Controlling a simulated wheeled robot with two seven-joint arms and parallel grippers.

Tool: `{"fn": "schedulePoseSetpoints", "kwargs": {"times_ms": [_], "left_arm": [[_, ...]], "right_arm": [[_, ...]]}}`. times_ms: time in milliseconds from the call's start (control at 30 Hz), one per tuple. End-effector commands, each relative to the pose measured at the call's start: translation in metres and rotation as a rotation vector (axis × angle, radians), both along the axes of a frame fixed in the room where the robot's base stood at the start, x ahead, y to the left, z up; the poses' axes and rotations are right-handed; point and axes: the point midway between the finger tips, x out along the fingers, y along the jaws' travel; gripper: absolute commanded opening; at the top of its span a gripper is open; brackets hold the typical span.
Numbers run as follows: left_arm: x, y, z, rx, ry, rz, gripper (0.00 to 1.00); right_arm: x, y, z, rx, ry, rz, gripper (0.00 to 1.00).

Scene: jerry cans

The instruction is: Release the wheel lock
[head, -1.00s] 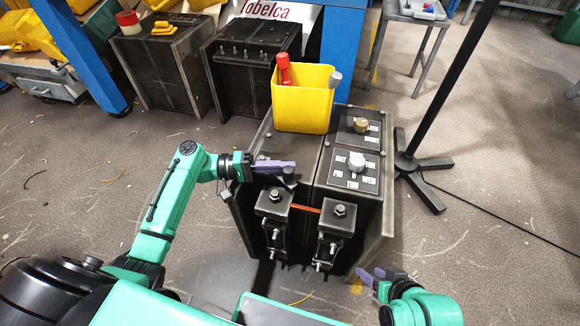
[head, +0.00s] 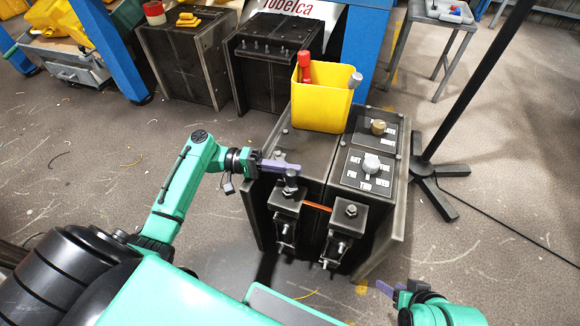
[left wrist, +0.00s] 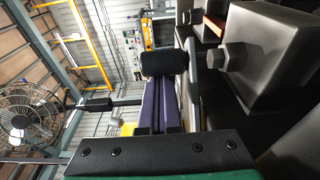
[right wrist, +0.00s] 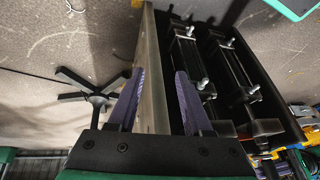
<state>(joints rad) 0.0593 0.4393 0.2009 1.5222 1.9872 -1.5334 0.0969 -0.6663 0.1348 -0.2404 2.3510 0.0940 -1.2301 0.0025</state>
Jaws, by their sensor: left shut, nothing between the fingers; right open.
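No part is clearly marked as a wheel lock. A dark machine (head: 312,150) stands in front of me with two clamp brackets at its near side, the left bracket (head: 287,203) and the right bracket (head: 348,215). An orange bar (head: 318,206) runs between them. A dark upright knob (head: 291,180) stands at the left bracket; a dark cylinder (left wrist: 163,64) shows at the fingertips in the left wrist view. My left gripper (head: 284,166) is shut and empty beside the knob; contact is unclear. My right gripper (head: 392,290) is open and empty, low at the machine's right front.
A yellow bin (head: 320,98) with a red-handled item stands on the machine's back. A silver dial (head: 371,166) and a brass dial (head: 378,128) sit on its right top. A black pole stand (head: 428,168) is to the right. Floor at left is open.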

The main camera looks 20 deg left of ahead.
Motion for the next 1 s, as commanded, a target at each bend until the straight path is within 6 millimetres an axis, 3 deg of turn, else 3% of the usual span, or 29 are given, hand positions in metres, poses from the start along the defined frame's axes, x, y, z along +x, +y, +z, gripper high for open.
{"fn": "schedulePoseSetpoints", "kwargs": {"times_ms": [300,433,767,1000], "left_arm": [[0.000,0.001,0.000,0.000,0.000,0.000,0.00],[-0.002,0.011,0.000,0.001,0.000,0.002,0.00],[-0.020,0.085,-0.001,0.001,0.001,0.003,0.00],[-0.032,0.132,-0.002,0.001,0.001,0.001,0.00]], "right_arm": [[0.000,0.000,0.000,0.001,0.000,0.000,0.50],[0.000,0.000,0.000,0.001,0.000,0.000,0.50],[0.003,0.002,-0.001,0.009,-0.015,-0.002,0.50],[0.009,0.016,-0.013,0.052,-0.077,0.008,0.50]]}}
